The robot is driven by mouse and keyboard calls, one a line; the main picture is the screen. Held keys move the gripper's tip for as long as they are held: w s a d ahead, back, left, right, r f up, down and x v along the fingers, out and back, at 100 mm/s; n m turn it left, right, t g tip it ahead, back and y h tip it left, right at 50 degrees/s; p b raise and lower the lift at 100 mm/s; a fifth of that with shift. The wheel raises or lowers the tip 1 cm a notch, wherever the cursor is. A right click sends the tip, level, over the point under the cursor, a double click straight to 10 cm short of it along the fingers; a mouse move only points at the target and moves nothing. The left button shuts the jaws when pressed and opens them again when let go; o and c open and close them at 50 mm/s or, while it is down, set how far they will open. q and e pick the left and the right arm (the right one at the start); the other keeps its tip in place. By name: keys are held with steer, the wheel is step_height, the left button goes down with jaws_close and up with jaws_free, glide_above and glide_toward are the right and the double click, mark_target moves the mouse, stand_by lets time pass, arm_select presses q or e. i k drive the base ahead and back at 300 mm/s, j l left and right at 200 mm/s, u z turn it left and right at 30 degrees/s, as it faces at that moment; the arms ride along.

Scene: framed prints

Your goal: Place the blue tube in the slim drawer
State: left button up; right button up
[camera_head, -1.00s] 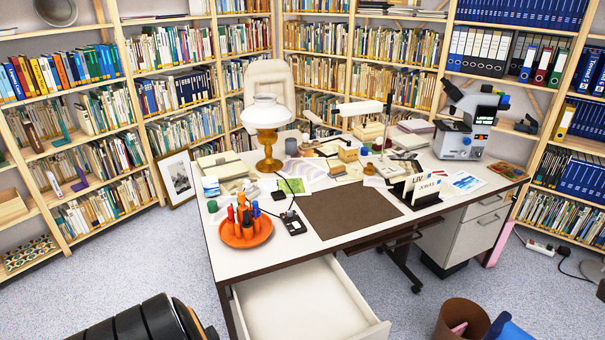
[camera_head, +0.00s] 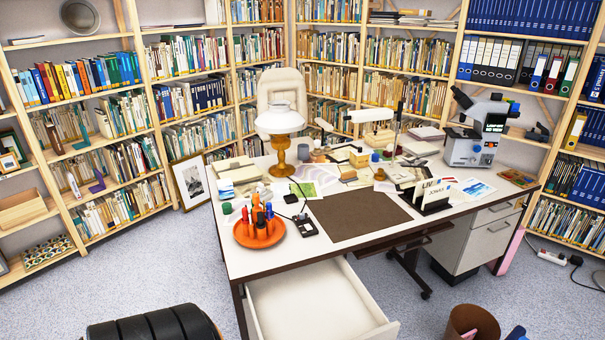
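A blue tube (camera_head: 269,211) stands among red, orange and other coloured tubes in an orange dish (camera_head: 279,231) on the desk's left front part. The tubes are small and partly hide each other. Below the desk's front left, a wide white drawer (camera_head: 318,300) is pulled out and looks empty. On the right pedestal, a shallower upper drawer (camera_head: 497,211) appears shut above a lower drawer (camera_head: 491,240). Which drawer is the slim one I cannot tell for certain. Neither of my grippers is in view.
The desk (camera_head: 246,262) carries a lamp (camera_head: 281,122), a dark mat (camera_head: 357,215), a card holder (camera_head: 431,198) and a microscope (camera_head: 475,130). A black padded object (camera_head: 160,325) lies low at left, and a brown bin (camera_head: 473,324) at lower right. Grey floor is open at left.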

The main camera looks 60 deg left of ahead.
mark_target(324, 304)
steer(key=j, duration=1.1)
steer(key=k+j, duration=0.1)
steer(key=j, duration=1)
steer(key=j+z, duration=0.1)
steer(key=j, duration=1)
